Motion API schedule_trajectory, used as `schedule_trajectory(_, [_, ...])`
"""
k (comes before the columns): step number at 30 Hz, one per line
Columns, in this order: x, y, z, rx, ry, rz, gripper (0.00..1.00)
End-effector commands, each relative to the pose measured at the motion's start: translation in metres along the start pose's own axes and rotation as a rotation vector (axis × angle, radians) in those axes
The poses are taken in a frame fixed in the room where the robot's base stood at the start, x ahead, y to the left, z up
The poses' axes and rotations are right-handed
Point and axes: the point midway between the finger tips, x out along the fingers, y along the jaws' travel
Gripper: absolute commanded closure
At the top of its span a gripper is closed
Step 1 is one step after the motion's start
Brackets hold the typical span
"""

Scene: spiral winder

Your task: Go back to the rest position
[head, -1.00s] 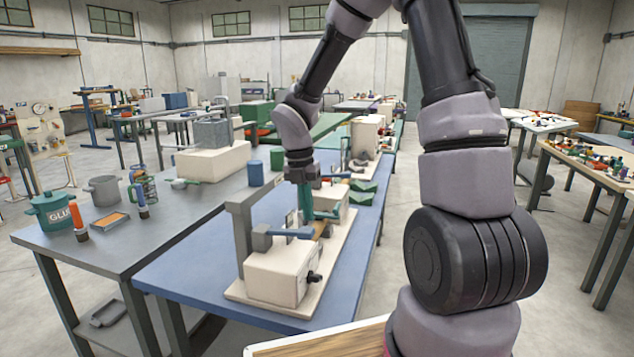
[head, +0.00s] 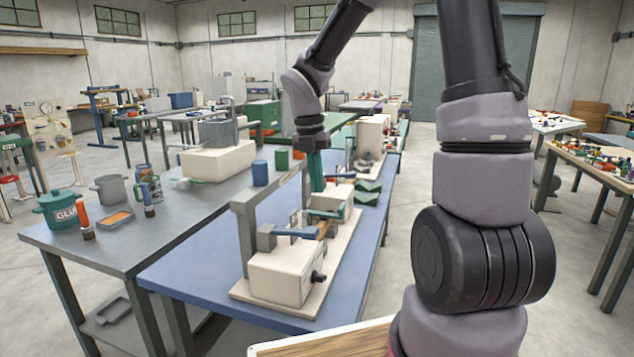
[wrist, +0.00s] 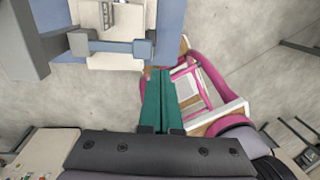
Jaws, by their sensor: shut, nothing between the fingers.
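My gripper (head: 317,172) has green fingers and is in the head view above the blue bench, near the middle of the spiral winder (head: 284,275). In the wrist view my gripper (wrist: 160,98) is shut with its two green fingers side by side and nothing between them. The winder is a cream machine with a grey bracket and a blue-handled lever (head: 294,233) on a flat base. The lever also shows at the top of the wrist view (wrist: 115,46), apart from the fingertips.
The blue bench (head: 190,276) carries the winder. Green angular blocks (head: 368,190) lie behind the winder.

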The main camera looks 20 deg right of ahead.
Motion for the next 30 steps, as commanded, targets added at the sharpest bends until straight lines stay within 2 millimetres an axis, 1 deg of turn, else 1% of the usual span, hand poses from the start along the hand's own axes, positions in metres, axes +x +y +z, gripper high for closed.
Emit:
schedule_trajectory(7, [-0.002,-0.001,0.0,0.02,-0.004,0.003,1.0])
schedule_trajectory(8, [-0.004,-0.003,-0.001,0.043,-0.008,0.005,1.0])
schedule_trajectory(11, [-0.017,-0.012,-0.003,0.202,-0.031,0.026,1.0])
schedule_trajectory(14, [-0.038,-0.029,-0.009,0.493,-0.06,0.079,1.0])
schedule_trajectory(15, [-0.048,-0.036,-0.012,0.634,-0.068,0.11,1.0])
schedule_trajectory(17, [-0.063,-0.049,-0.018,0.854,-0.07,0.165,1.0])
schedule_trajectory(18, [-0.072,-0.056,-0.022,1.001,-0.064,0.204,1.0])
schedule_trajectory(20, [-0.085,-0.068,-0.029,1.217,-0.044,0.268,1.0])
schedule_trajectory(21, [-0.093,-0.076,-0.033,1.361,-0.021,0.313,1.0])
schedule_trajectory(22, [-0.099,-0.082,-0.037,1.468,0.0,0.347,1.0])
schedule_trajectory(23, [-0.105,-0.087,-0.041,1.572,0.025,0.382,1.0])
schedule_trajectory(24, [-0.113,-0.095,-0.046,1.712,0.068,0.428,1.0])
schedule_trajectory(26, [-0.123,-0.105,-0.054,1.916,0.146,0.496,1.0])
schedule_trajectory(27, [-0.129,-0.112,-0.06,2.046,0.21,0.539,1.0])
schedule_trajectory(30, [-0.142,-0.128,-0.073,2.333,0.393,0.622,1.0])
